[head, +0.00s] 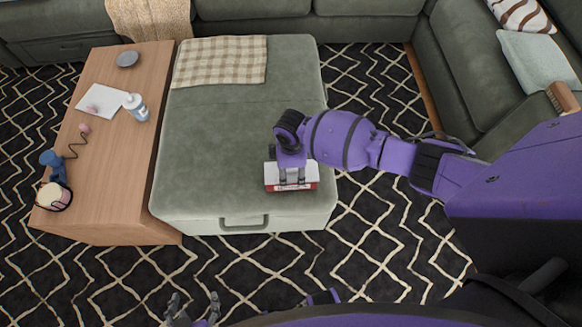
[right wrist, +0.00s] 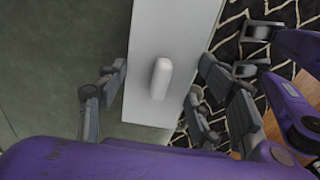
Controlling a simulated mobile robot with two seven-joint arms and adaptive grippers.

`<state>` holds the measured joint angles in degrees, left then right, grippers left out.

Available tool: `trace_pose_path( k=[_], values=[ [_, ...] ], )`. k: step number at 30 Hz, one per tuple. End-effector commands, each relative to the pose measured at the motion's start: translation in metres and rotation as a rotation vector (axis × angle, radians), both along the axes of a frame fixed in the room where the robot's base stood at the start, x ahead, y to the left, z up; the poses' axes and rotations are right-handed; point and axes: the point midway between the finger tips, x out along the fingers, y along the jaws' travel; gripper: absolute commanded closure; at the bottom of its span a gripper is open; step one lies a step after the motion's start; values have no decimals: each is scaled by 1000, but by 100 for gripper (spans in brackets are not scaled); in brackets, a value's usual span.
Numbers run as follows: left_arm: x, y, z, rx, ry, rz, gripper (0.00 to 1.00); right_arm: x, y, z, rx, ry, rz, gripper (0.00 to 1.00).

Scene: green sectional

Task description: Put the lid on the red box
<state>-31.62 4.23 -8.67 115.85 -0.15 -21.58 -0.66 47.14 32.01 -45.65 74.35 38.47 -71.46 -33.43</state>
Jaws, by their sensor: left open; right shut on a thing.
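The red box (head: 305,186) sits near the front right edge of the green ottoman (head: 215,150); only a narrow red strip of its front shows. The pale grey lid (head: 311,172) is right above it, roughly lined up; I cannot tell whether it rests fully on the rim. My right gripper (head: 291,178) points down and is shut on the lid. In the right wrist view the lid (right wrist: 150,108) lies between the fingers (right wrist: 160,74), held across its long sides, with its rounded knob in the middle. My left gripper (head: 194,307) is open and empty at the bottom, away from the box.
A wooden table (head: 112,165) stands left of the ottoman, with a bottle (head: 136,106), paper (head: 100,101), a grey dish (head: 128,59) and a blue-handled item (head: 52,160). A checked cloth (head: 220,61) lies on the ottoman's back. The ottoman's middle is clear. Green sofas line the back and right.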

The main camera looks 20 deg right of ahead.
Motion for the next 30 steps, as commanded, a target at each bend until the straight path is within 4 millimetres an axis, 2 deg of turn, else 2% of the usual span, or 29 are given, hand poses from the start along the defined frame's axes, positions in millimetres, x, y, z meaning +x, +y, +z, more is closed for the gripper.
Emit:
trace_pose_path(
  k=[4,5,10,17,21,30],
  values=[
    [0,0,0,0,0,0,40,0,0,0,0,0,0,62],
    [0,0,0,0,0,0,40,0,0,0,0,0,0,38],
    [0,0,0,0,0,0,40,0,0,0,0,0,0,17],
    [0,0,0,0,1,0,40,0,0,0,0,0,0,17],
    [0,0,0,0,1,0,40,0,0,0,0,0,0,0],
    [0,0,0,0,1,0,40,0,0,0,0,0,0,0]
  ],
)
